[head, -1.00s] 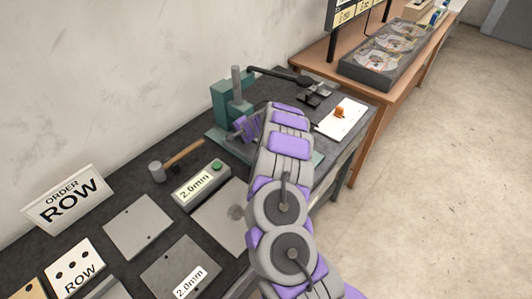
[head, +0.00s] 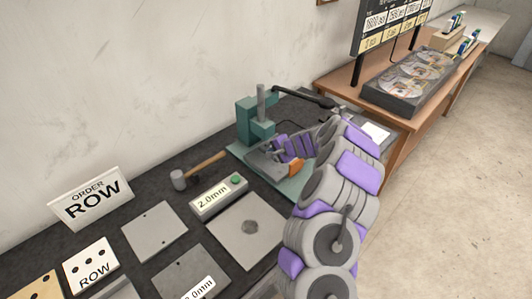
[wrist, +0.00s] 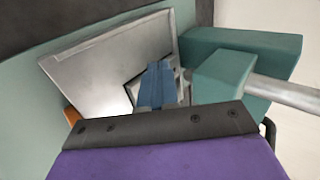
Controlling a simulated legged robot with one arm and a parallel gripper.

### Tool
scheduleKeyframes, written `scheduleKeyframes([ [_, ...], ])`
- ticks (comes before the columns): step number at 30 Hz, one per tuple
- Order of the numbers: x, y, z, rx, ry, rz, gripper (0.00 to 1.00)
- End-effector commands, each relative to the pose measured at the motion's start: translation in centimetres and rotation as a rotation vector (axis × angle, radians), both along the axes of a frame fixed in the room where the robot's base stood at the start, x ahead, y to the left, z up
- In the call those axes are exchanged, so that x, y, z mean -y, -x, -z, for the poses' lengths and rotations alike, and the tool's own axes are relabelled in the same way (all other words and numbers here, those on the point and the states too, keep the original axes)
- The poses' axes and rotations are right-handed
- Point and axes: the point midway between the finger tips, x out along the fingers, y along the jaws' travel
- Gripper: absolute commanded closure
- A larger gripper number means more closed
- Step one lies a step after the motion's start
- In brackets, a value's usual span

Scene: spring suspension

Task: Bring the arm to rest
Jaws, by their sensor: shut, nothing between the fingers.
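My arm rises from the bottom right of the head view and bends over the bench beside the teal press (head: 262,130). My gripper (head: 279,153) points left toward the press, over a grey metal piece (head: 262,165) on the press base. In the wrist view my narrow blue fingers (wrist: 156,86) are together with nothing held. They appear in front of a grey plate-like surface (wrist: 105,65) and next to the teal press block (wrist: 225,78). Whether they touch anything cannot be told.
An orange part (head: 296,168) lies by the grey piece. A hammer (head: 198,170), a 2.0mm box (head: 219,197), a grey plate (head: 247,230) and an ORDER ROW sign (head: 90,198) are on the dark bench. A wooden table (head: 405,120) with a disc tray (head: 412,83) stands behind right.

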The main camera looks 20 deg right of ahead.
Motion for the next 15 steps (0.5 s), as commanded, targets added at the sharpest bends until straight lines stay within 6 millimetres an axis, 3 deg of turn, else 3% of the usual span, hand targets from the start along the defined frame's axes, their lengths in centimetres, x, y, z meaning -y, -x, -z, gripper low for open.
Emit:
scheduleKeyframes([
  [11, 0.7, 1.6, -1.6, -0.001, 0.003, 0.001, 1.00],
  [15, -0.2, 1.6, -2.3, 0.003, 0.000, -0.022, 1.00],
])
